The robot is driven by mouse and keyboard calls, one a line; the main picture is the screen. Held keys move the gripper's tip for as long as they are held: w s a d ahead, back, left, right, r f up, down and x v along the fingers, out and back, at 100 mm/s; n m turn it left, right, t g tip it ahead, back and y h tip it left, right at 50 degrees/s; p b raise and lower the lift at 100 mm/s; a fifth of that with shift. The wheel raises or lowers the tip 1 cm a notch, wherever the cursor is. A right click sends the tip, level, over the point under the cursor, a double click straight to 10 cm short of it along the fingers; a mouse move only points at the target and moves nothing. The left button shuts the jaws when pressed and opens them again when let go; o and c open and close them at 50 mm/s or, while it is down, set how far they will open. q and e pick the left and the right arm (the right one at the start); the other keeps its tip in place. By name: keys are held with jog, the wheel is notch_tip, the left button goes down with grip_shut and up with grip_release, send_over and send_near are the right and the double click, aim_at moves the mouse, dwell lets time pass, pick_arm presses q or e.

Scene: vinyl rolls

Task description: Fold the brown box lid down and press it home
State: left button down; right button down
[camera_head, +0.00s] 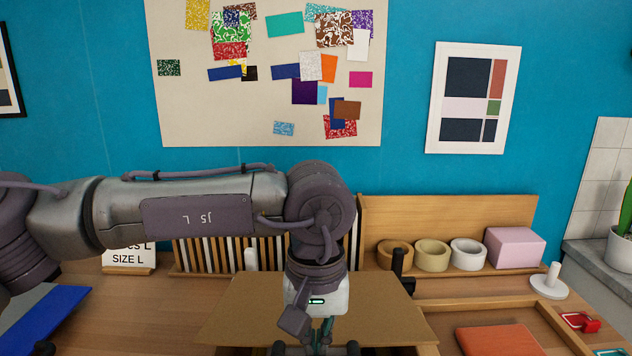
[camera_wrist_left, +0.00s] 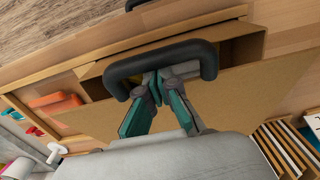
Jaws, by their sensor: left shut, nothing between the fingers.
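The brown box lid (camera_head: 240,305) is a flat cardboard panel in front of me in the head view. In the left wrist view the lid (camera_wrist_left: 260,92) spans the frame, and a dark gap shows between it and the box wall (camera_wrist_left: 205,27), so the lid is not flush there. My left gripper (camera_head: 318,346) points down over the lid's near part and is shut and empty. In the left wrist view its teal fingers (camera_wrist_left: 158,90) meet beside a dark rounded bar (camera_wrist_left: 160,62); I cannot tell whether they touch the lid. My right gripper is in neither view.
A wooden tray with an orange-red flat item (camera_head: 498,341) lies at the right. Tape rolls (camera_head: 432,256) and a pink box (camera_head: 515,247) stand on a ledge behind. A white peg stand (camera_head: 551,282) is farther right. Upright swatches (camera_head: 215,254) line the back left.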

pick_arm(q)
jog(key=shift+s+f+b, duration=0.35)
jog(key=shift+f+b, duration=0.3)
jog(key=shift+f, duration=0.2)
jog(key=shift+s+f+b, duration=0.3)
jog(key=shift+f+b, duration=0.35)
jog(key=shift+f, duration=0.2)
jog(key=shift+f, duration=0.1)
notch_tip(320, 180, up, 16)
jog(key=p, duration=1)
jog(key=shift+r+p, duration=0.2)
jog(key=shift+p, duration=0.15)
